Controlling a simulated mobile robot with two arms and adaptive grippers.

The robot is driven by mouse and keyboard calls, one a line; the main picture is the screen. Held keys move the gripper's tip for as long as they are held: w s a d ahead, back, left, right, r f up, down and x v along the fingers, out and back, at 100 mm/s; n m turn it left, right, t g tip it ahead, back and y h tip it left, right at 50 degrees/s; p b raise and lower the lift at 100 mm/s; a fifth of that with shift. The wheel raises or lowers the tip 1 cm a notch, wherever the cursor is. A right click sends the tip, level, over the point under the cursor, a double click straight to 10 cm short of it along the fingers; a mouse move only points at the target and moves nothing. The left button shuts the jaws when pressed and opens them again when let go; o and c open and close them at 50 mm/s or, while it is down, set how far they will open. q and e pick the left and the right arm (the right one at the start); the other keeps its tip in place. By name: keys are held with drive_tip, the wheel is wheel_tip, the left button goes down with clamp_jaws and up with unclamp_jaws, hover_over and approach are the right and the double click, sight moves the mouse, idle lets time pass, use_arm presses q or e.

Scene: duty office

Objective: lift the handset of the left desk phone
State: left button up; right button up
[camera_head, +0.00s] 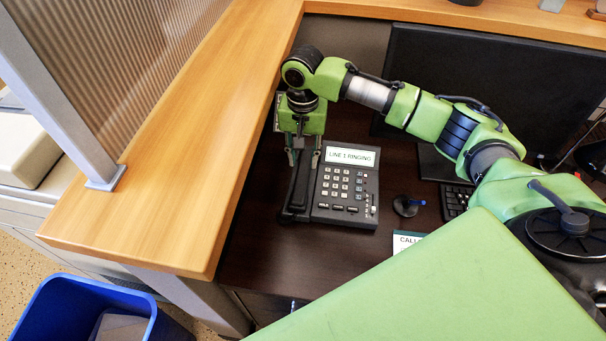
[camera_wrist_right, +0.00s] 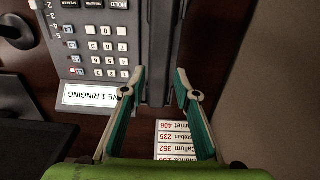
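The desk phone (camera_head: 345,190) is dark grey with a keypad and a lit display reading "LINE 1 RINGING". Its black handset (camera_head: 301,186) lies along the left side of the phone body, seated in place. My right gripper (camera_head: 302,150) points down over the far end of the handset. In the right wrist view the handset (camera_wrist_right: 162,45) runs up between the two fingertips of the right gripper (camera_wrist_right: 158,82). The fingers are apart, one on each side of it; I cannot tell whether they touch it. My left gripper is not in view.
A raised wooden counter (camera_head: 180,150) borders the desk on the left. A monitor (camera_head: 490,85) and keyboard (camera_head: 456,198) stand right. A small dark stand (camera_head: 406,206) and a card (camera_head: 405,240) lie near the phone. A printed name list (camera_wrist_right: 175,140) lies beyond the handset.

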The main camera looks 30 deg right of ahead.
sight(303, 173)
drive_tip(key=shift+f, duration=0.25)
drive_tip(key=f, duration=0.2)
drive_tip(key=s+f, duration=0.1)
drive_tip(key=f, duration=0.1)
drive_tip(key=shift+a+f+p, duration=0.1)
drive_tip(key=shift+a+p, duration=0.2)
drive_tip(key=shift+p, duration=0.05)
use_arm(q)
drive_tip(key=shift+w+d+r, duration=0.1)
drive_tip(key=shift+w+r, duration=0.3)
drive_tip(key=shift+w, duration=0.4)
use_arm(e)
drive_tip(key=shift+f, duration=0.4)
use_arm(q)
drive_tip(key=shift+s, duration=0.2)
use_arm(e)
clamp_jaws()
